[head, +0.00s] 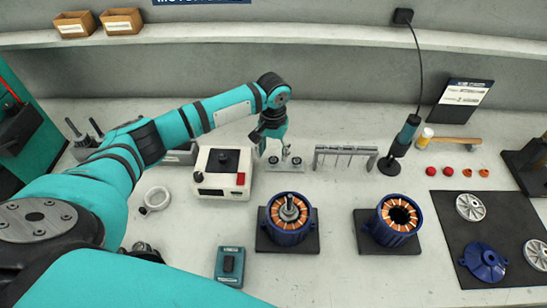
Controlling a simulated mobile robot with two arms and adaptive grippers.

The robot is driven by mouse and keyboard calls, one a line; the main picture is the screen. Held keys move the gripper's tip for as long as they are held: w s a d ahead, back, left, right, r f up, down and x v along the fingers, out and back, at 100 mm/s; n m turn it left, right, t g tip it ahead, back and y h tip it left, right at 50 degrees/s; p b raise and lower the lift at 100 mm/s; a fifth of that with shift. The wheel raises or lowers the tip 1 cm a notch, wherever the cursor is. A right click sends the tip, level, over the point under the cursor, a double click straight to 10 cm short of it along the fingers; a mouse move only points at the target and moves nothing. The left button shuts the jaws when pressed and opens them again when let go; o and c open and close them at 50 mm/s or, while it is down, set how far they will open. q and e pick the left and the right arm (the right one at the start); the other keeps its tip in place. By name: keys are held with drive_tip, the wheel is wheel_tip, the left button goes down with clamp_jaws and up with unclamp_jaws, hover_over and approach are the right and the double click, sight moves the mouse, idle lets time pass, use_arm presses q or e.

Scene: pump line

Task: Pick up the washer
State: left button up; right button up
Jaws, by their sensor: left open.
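My left gripper (274,152) points down at the small grey plate with short posts (288,167), at the back middle of the bench. Its fingers are apart, and one lies close to a post; I cannot tell whether they touch. I cannot pick out the washer for certain; any washer on the plate is too small or hidden by the fingers. My right gripper is not in view.
A white box with a red button (238,180) stands left of the plate, and a grey rack with hanging pins (345,151) stands right. Blue-cased copper-wound stators (273,223) (381,231) sit in front.

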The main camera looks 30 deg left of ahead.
use_arm(q)
drive_tip(key=shift+f, duration=1)
drive_tip(key=shift+f+p, duration=0.25)
drive_tip(key=shift+p, duration=0.15)
drive_tip(key=c, duration=0.8)
